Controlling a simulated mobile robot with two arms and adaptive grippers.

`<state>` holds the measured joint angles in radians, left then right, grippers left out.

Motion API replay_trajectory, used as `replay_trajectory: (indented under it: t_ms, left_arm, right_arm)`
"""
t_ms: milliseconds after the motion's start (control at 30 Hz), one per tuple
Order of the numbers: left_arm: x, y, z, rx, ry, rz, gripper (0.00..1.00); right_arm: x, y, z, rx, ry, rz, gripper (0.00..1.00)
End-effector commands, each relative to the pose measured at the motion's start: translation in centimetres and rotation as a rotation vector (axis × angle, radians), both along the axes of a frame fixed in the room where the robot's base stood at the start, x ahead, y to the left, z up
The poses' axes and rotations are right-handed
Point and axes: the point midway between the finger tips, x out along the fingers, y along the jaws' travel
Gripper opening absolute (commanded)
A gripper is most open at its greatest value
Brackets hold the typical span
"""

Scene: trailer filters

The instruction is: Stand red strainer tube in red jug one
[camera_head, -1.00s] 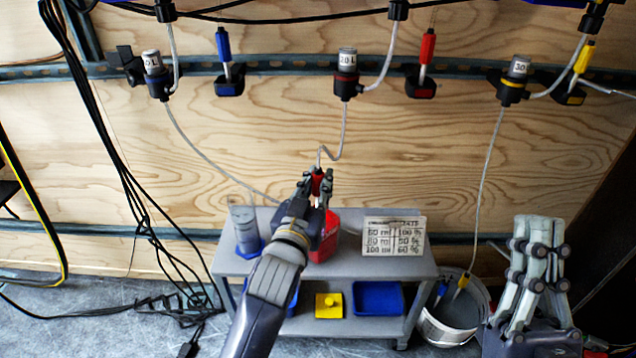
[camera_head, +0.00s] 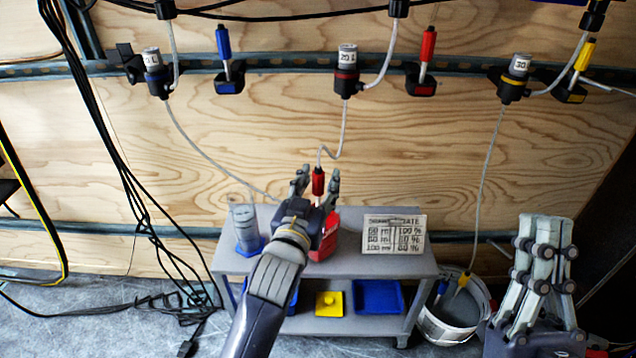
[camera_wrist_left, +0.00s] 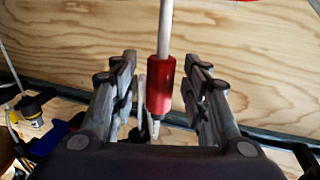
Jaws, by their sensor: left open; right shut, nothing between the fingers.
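The red strainer tube (camera_head: 318,181) hangs upright at the end of a clear hose above the cart. It also shows in the left wrist view (camera_wrist_left: 161,84), between the two fingers and touching neither as far as I can see. My left gripper (camera_head: 317,178) is open around it. The red jug (camera_head: 328,240) stands on the cart top, below and behind my left gripper, which hides much of it. Whether the tube's lower end is inside the jug is hidden. My right gripper (camera_head: 545,225) is shut and empty at the right, away from the cart.
A grey cart (camera_head: 385,262) carries a clear measuring cylinder with a blue base (camera_head: 246,230) and a sign (camera_head: 393,233). Its lower shelf holds a blue tray (camera_head: 378,297) and a yellow object (camera_head: 329,304). A white bucket (camera_head: 450,325) stands at right. Cables hang at left.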

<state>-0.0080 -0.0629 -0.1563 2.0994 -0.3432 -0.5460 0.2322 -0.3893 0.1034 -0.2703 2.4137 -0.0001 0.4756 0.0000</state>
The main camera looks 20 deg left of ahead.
Motion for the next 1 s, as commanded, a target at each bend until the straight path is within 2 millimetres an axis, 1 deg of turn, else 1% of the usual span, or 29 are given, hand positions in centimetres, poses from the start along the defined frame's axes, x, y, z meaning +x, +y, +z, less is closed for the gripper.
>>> replay_trajectory:
  t_ms: [167, 267, 500, 700, 800, 1000]
  left_arm:
    - [-0.6, 0.0, -0.1, 0.000, 0.002, 0.000, 0.42]
    - [-1.8, -0.1, -0.2, -0.001, 0.003, -0.001, 0.42]
    - [-6.5, -0.1, -0.2, -0.002, 0.004, 0.000, 0.42]
    - [-9.7, -0.2, -0.1, -0.001, 0.003, 0.000, 0.42]
    - [-10.8, -0.2, -0.1, -0.001, 0.002, -0.001, 0.42]
    - [-11.9, -0.2, 0.0, 0.000, 0.000, 0.000, 0.42]
  right_arm:
    - [0.1, 0.0, 0.0, -0.001, 0.001, -0.002, 0.00]
    - [0.1, 0.0, 0.0, -0.001, 0.002, -0.002, 0.00]
    - [0.1, 0.0, 0.0, -0.001, 0.002, -0.001, 0.00]
    - [0.1, 0.0, 0.0, -0.001, 0.003, -0.001, 0.00]
    - [0.1, 0.0, 0.0, -0.001, 0.003, -0.001, 0.00]
    - [0.1, 0.0, 0.0, -0.001, 0.003, -0.001, 0.00]
